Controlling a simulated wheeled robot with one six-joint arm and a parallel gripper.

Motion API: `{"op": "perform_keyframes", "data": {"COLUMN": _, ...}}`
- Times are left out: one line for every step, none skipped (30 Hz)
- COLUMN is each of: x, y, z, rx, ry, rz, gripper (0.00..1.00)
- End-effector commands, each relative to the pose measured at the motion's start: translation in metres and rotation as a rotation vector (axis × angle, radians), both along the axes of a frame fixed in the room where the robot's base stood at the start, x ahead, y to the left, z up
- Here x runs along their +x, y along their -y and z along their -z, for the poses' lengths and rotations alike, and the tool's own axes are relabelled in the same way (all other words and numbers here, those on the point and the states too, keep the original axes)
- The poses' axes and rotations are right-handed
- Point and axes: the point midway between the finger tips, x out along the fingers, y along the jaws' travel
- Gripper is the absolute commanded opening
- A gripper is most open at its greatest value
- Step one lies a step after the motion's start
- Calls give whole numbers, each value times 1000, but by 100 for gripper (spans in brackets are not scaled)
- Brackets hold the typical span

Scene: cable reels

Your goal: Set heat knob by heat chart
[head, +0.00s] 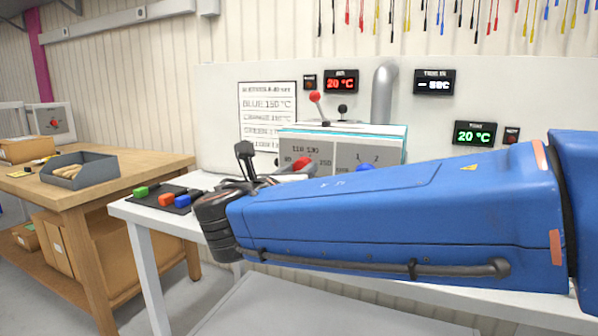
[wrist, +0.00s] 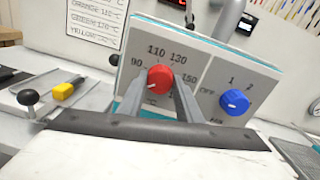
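The red heat knob (wrist: 160,80) is on the grey panel (wrist: 206,88), ringed by 90, 110, 130 and 150, with a lower mark partly hidden. Its pointer cannot be read clearly. My gripper (wrist: 161,82) has one finger on each side of the knob, apparently with narrow gaps; contact cannot be made out. In the head view my arm partly covers the panel, and the knob (head: 303,163) shows above it.
A blue knob (wrist: 234,101) sits right of the red one. A red-topped lever (head: 315,98) and grey pipe (head: 383,92) stand behind. Displays read 20 °C (head: 341,82), blank seconds (head: 434,83) and 20 °C (head: 475,133). Green, orange and blue pieces lie on a dark mat (head: 180,209).

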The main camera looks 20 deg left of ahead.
Motion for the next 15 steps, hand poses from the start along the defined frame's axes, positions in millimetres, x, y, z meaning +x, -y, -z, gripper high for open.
{"op": "perform_keyframes", "data": {"x": 0, "y": 0, "z": 0, "rx": 0, "ry": 0, "rz": 0, "gripper": 9}}
{"op": "perform_keyframes", "data": {"x": 0, "y": 0, "z": 0, "rx": 0, "ry": 0, "rz": 0, "gripper": 9}}
{"op": "perform_keyframes", "data": {"x": 0, "y": 0, "z": 0, "rx": 1, "ry": 0, "rz": 0, "gripper": 9}}
{"op": "perform_keyframes", "data": {"x": 0, "y": 0, "z": 0, "rx": 2, "ry": 0, "rz": 0, "gripper": 9}}
{"op": "perform_keyframes", "data": {"x": 0, "y": 0, "z": 0, "rx": 5, "ry": 0, "rz": 0, "gripper": 9}}
{"op": "perform_keyframes", "data": {"x": 0, "y": 0, "z": 0, "rx": 10, "ry": 0, "rz": 0, "gripper": 9}}
{"op": "perform_keyframes", "data": {"x": 0, "y": 0, "z": 0, "rx": 15, "ry": 1, "rz": 0, "gripper": 9}}
{"op": "perform_keyframes", "data": {"x": 0, "y": 0, "z": 0, "rx": 22, "ry": 2, "rz": 0, "gripper": 9}}
{"op": "perform_keyframes", "data": {"x": 0, "y": 0, "z": 0, "rx": 32, "ry": 2, "rz": 0, "gripper": 9}}
{"op": "perform_keyframes", "data": {"x": 0, "y": 0, "z": 0, "rx": 42, "ry": 3, "rz": 0, "gripper": 9}}
{"op": "perform_keyframes", "data": {"x": 0, "y": 0, "z": 0, "rx": 54, "ry": 4, "rz": 0, "gripper": 9}}
{"op": "perform_keyframes", "data": {"x": 0, "y": 0, "z": 0, "rx": 72, "ry": 5, "rz": 0, "gripper": 9}}
{"op": "perform_keyframes", "data": {"x": 0, "y": 0, "z": 0, "rx": 88, "ry": 6, "rz": 0, "gripper": 9}}
{"op": "perform_keyframes", "data": {"x": 0, "y": 0, "z": 1, "rx": 105, "ry": 8, "rz": -1, "gripper": 9}}
{"op": "perform_keyframes", "data": {"x": 0, "y": 0, "z": 1, "rx": 131, "ry": 9, "rz": -1, "gripper": 9}}
